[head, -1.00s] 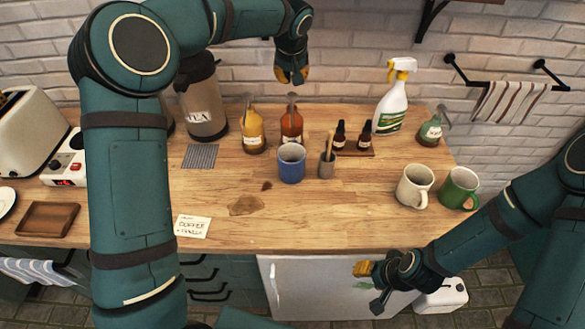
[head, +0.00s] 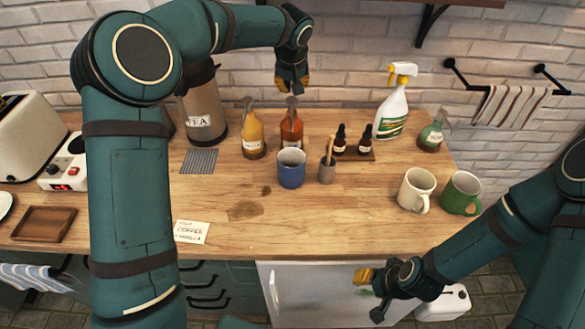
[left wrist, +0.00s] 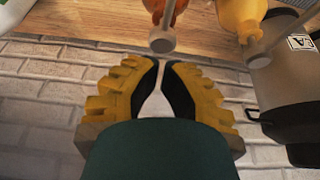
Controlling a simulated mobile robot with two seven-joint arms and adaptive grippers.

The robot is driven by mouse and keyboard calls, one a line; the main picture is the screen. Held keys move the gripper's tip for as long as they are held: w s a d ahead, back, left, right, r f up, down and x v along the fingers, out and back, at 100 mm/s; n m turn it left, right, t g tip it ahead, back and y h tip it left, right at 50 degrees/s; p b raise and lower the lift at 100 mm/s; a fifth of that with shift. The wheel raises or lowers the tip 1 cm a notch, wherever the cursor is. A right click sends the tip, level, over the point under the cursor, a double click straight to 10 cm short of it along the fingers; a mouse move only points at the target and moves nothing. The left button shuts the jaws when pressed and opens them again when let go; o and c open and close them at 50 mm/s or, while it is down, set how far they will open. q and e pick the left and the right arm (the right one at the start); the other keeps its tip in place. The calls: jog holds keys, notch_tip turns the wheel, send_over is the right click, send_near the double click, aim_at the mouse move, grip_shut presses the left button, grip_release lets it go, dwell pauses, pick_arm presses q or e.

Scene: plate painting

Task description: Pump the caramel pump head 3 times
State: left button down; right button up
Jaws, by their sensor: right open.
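An orange-brown pump bottle (head: 291,130), which looks like the caramel one, stands upright at the back of the wooden counter. Its label is too small to read. Its grey pump head (head: 292,101) points up, and its round top (left wrist: 162,42) shows just ahead of my fingertips in the left wrist view. My left gripper (head: 292,88) points down just above the pump head. Its fingers (left wrist: 161,64) are together with nothing between them; contact with the pump cannot be told. My right gripper (head: 369,296) is open and empty in front of the counter.
A yellow pump bottle (head: 253,136) stands close to the left, and a tea urn (head: 203,105) beyond it. A blue mug (head: 291,169) and a tool cup (head: 326,172) stand in front. A green pump bottle (head: 431,135) is farther right. The front middle counter is mostly clear.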

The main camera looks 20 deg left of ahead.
aim_at(292, 100)
pick_arm(q)
jog(key=shift+f, duration=0.1)
dwell(0.6)
jog(key=shift+f+b, duration=1.9)
jog(key=shift+f, duration=0.4)
jog(key=shift+r, duration=0.2)
jog(key=shift+r+p, duration=1.6)
jog(key=shift+r, duration=0.55)
jog(key=shift+f, duration=0.2)
